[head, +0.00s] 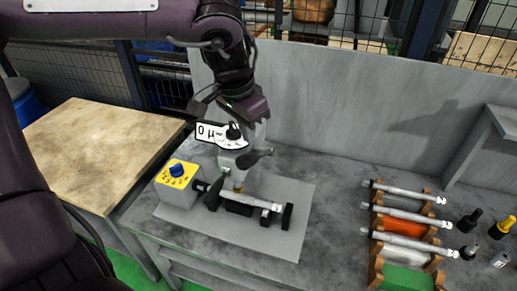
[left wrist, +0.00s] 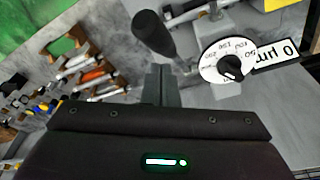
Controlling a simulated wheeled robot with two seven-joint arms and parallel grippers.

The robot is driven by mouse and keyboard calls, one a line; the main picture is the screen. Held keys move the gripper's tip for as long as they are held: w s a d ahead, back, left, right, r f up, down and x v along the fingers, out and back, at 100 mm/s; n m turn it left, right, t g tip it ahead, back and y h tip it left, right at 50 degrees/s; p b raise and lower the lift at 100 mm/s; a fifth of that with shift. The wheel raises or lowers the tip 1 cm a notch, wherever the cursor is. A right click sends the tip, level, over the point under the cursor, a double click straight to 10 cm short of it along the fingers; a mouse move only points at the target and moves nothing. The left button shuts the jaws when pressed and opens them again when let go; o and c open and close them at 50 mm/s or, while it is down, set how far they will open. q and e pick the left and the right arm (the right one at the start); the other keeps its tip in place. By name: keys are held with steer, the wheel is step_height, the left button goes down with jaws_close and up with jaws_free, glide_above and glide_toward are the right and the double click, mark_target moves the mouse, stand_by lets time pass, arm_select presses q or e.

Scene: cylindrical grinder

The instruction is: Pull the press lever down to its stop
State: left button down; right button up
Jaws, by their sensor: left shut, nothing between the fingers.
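The grey press (head: 247,143) stands on the bench with a round white dial and a "0 µm" sign (head: 209,132). A lever with a black grip (head: 256,158) sticks out from it below the dial. The grip also shows in the left wrist view (left wrist: 152,34), just beyond the fingertips, with the dial (left wrist: 222,62) to its right. My left gripper (head: 249,116) is above the press, its fingers partly hidden in the head view. In the left wrist view its fingers (left wrist: 160,76) are shut and empty. It appears apart from the grip. My right gripper is not in view.
A yellow-topped box with a blue knob (head: 177,171) stands left of the press. A metal shaft (head: 245,199) lies across the fixture below. A rack with several shafts (head: 404,221) stands right, near dark bottles (head: 468,220). A grey wall (head: 330,100) closes the back.

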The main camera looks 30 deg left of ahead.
arm_select(q)
step_height(320, 180, up, 4)
steer(key=shift+r+p, duration=0.1)
steer(key=shift+p, duration=0.8)
